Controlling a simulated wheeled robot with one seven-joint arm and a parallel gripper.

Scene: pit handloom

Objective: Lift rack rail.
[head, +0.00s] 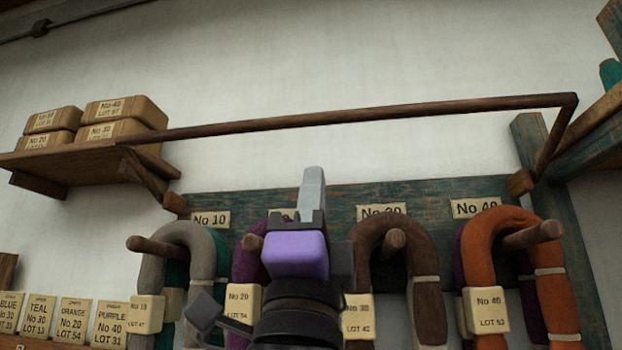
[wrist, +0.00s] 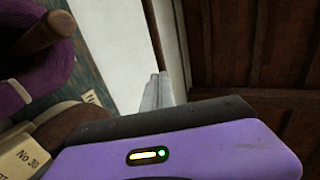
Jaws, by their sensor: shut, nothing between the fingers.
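The rack rail (head: 350,115) is a long thin dark-brown bar. It runs across the head view above the peg board, rising slightly to the right. Side arms (head: 556,140) at its ends slope down to wooden blocks by the board. My gripper (head: 313,180) has a purple body and grey fingers pointing up. In the picture its fingertips are below the middle of the rail, with wall showing between. The fingers are together and empty. They also show in the wrist view (wrist: 157,90), in front of pale wall. I cannot tell the depth between fingertips and rail.
A teal peg board (head: 340,192) holds wooden pegs with grey, purple, brown and orange yarn hanks (head: 505,262). A shelf (head: 75,158) with boxes stands at left. Label cards line the lower left. Wooden beams (head: 590,130) stand at right.

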